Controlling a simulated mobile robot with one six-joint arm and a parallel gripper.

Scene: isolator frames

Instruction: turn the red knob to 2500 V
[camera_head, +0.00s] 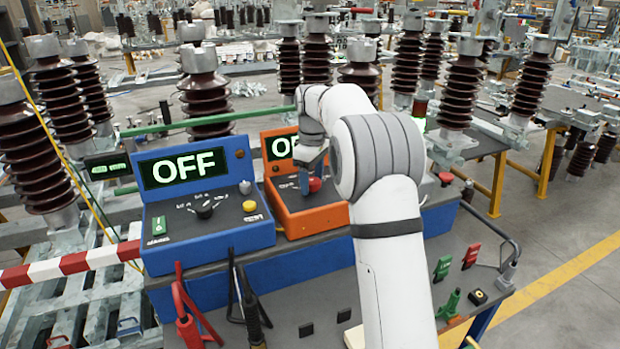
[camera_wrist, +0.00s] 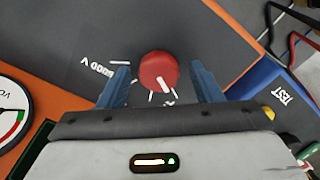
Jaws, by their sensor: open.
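The red knob (camera_head: 314,184) sits on the sloped face of the orange tester box (camera_head: 290,208). In the wrist view the red knob (camera_wrist: 159,71) is round with a white pointer line toward the lower right. In the head view my gripper (camera_head: 312,178) is over the orange box, and my arm hides part of the box.
A blue tester box (camera_head: 205,210) with an OFF display stands to the left. Red and black cable clamps (camera_head: 187,318) lie in front. Brown insulators (camera_head: 460,90) stand behind.

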